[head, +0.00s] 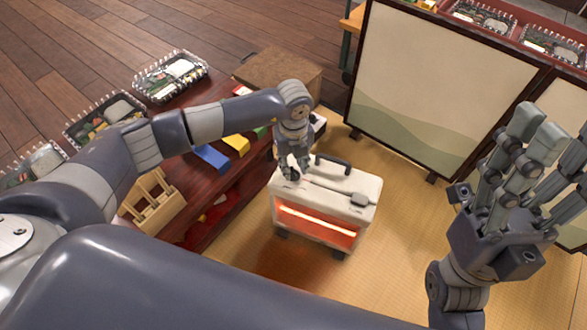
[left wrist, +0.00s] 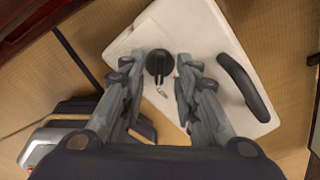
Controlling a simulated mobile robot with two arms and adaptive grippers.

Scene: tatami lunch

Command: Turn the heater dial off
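The heater (head: 330,198) is a small white box on the tatami, its front glowing orange. A dark handle (head: 333,164) stands on its top, also seen in the left wrist view (left wrist: 246,88). The round black dial (left wrist: 159,64) is on the heater's white top in the left wrist view. My left gripper (left wrist: 160,72) points down at the dial, with one finger on each side and a visible gap between the fingers and the dial. In the head view my left gripper (head: 292,173) is over the heater's left top. My right gripper (head: 522,150) is raised at the right with its fingers spread apart, empty.
A dark red low table (head: 215,208) left of the heater holds several lunch boxes (head: 170,76), coloured blocks and a wooden rack (head: 152,203). A folding screen (head: 430,80) stands behind the heater. Tatami (head: 405,205) is clear to the heater's right.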

